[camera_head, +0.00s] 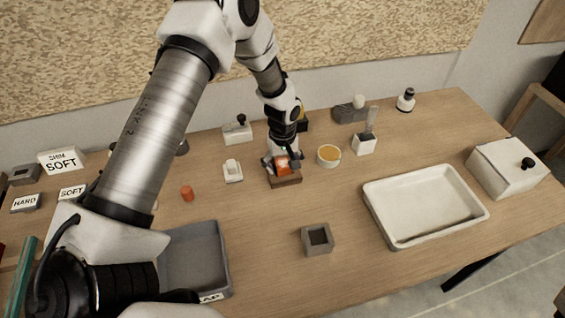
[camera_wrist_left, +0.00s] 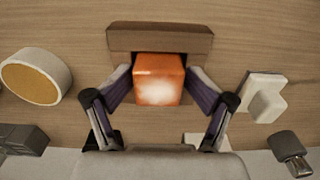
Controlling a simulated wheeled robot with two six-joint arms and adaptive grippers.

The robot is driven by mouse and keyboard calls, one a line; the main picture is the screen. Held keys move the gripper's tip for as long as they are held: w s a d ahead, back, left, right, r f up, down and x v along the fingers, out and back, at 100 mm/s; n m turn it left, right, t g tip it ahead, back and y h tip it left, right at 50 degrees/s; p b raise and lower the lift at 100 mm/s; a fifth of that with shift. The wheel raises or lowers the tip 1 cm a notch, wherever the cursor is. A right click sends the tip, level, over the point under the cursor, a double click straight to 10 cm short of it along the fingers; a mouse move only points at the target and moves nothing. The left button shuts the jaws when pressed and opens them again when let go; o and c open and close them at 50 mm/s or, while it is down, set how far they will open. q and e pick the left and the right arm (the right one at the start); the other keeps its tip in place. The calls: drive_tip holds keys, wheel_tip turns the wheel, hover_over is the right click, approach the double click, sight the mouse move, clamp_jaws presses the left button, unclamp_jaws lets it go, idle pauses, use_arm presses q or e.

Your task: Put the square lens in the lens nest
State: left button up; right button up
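The square lens (camera_head: 282,163) is a translucent orange block at a brown wooden block (camera_head: 285,181) on the table. In the left wrist view the lens (camera_wrist_left: 158,80) is between my left gripper's fingers (camera_wrist_left: 159,82), whose tips meet its two sides; the wooden block (camera_wrist_left: 160,38) is just beyond it. My left gripper (camera_head: 282,161) points down there, partly covering the lens. A grey square block with a dark square opening (camera_head: 318,239), which looks like the lens nest, stands empty at the front middle. My right gripper is out of view.
A white tray (camera_head: 378,218) lies to the right, with a lidded white box (camera_head: 508,168) beyond it. A grey bin (camera_head: 222,262) is at front left. A round cup (camera_head: 329,156), a red cylinder (camera_head: 187,193) and a white block (camera_head: 232,172) stand nearby. Table between lens and nest is clear.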

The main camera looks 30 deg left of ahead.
sight(283, 163)
use_arm(q)
drive_tip(key=shift+f, duration=0.2)
drive_tip(key=shift+r, duration=0.15)
drive_tip(key=shift+r, duration=0.1)
drive_tip(key=shift+r, duration=0.15)
wheel_tip(283, 163, up, 13)
drive_tip(key=b, duration=0.2)
